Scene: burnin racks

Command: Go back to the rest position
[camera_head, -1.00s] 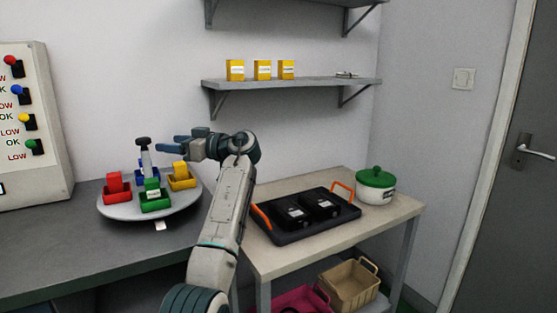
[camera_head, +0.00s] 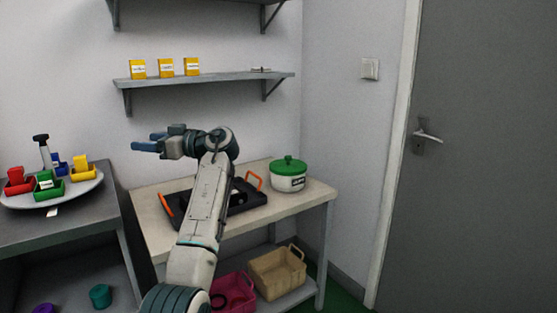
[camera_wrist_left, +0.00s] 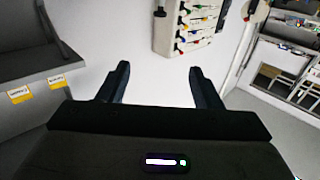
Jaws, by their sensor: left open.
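My left arm hides part of the black tray on the cart. My right gripper is in neither view.
The cart (camera_head: 312,190) holds a black tray (camera_head: 250,203) with orange handles and a white pot with a green lid (camera_head: 288,173). A round turntable (camera_head: 80,188) with coloured bins stands left. A shelf (camera_head: 220,80) is above. A grey door (camera_head: 480,170) stands right.

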